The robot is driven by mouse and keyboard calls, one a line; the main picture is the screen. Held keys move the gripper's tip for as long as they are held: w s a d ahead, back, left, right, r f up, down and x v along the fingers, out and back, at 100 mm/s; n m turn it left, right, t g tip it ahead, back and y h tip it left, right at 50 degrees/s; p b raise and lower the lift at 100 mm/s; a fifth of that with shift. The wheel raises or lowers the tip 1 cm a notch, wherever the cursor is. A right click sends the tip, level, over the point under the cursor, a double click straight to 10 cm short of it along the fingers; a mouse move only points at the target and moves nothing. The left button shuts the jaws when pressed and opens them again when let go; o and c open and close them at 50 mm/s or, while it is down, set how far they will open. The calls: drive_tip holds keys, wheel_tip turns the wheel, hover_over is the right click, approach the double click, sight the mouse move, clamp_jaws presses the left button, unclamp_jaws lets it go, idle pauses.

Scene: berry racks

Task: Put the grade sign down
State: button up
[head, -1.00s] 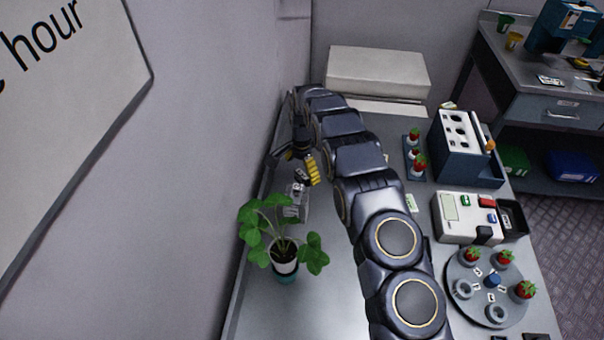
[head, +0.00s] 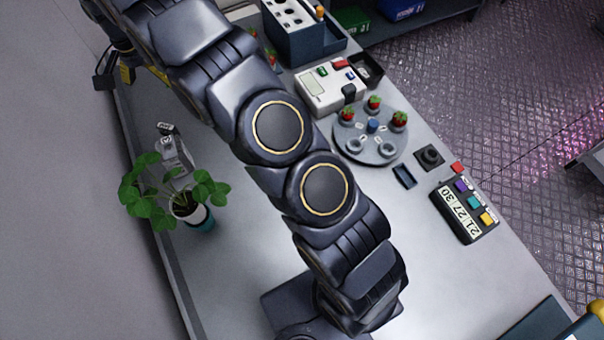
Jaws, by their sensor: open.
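A small grey stand with white label cards (head: 174,152) stands behind the plant at the table's left edge. It may hold the grade sign, but the cards are too small to read. My gripper (head: 112,78) is at the upper left, beyond the stand, partly hidden by my own arm and near the picture's edge. A dark finger and a yellow ridged pad show. The gripper is open, with nothing seen held in it. It is apart from the stand.
A potted plant (head: 190,212) stands close in front of the stand. A round grey carousel (head: 372,162) with strawberries, a white device (head: 318,98), a blue rack box (head: 318,42) and a button panel (head: 465,218) line the right. The table (head: 240,262) is clear between plant and arm.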

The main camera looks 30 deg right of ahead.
drive_tip(key=s+d+r+n, duration=0.2)
drive_tip(key=s+d+r, duration=0.35)
drive_tip(key=s, duration=0.35)
drive_tip(key=s+d+r+n, duration=0.2)
drive_tip(key=s+d+r, duration=0.3)
drive_tip(key=s+r, duration=0.3)
drive_tip(key=s+d+n, duration=0.2)
drive_tip(key=s, duration=0.9)
drive_tip(key=s+d+f+n+g, duration=0.1)
drive_tip(key=s+n, duration=0.1)
drive_tip(key=s, duration=0.9)
drive_tip(key=shift+d, duration=0.4)
